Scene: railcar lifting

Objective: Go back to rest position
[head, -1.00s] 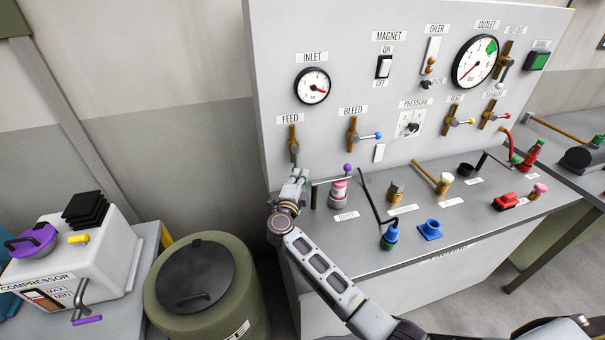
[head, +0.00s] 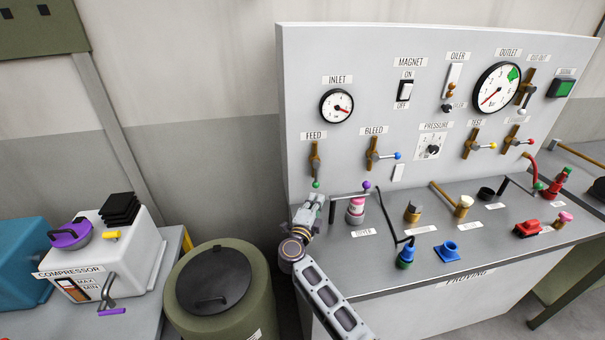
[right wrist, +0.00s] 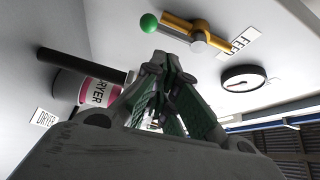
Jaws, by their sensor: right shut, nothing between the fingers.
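My right gripper (head: 319,197) is shut and empty, just below the FEED valve on the panel. The FEED valve (head: 315,160) has a brass body, and its lever hangs down to a green knob. In the right wrist view the shut fingers (right wrist: 168,62) point up, with the green knob (right wrist: 149,22) beyond their tips and apart from them. The FEED lever lies in line with its brass body (right wrist: 190,33). My left gripper is not in view.
The console top (head: 380,270) carries several fittings. A green drum (head: 215,325) and the white compressor (head: 130,245) stand at left.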

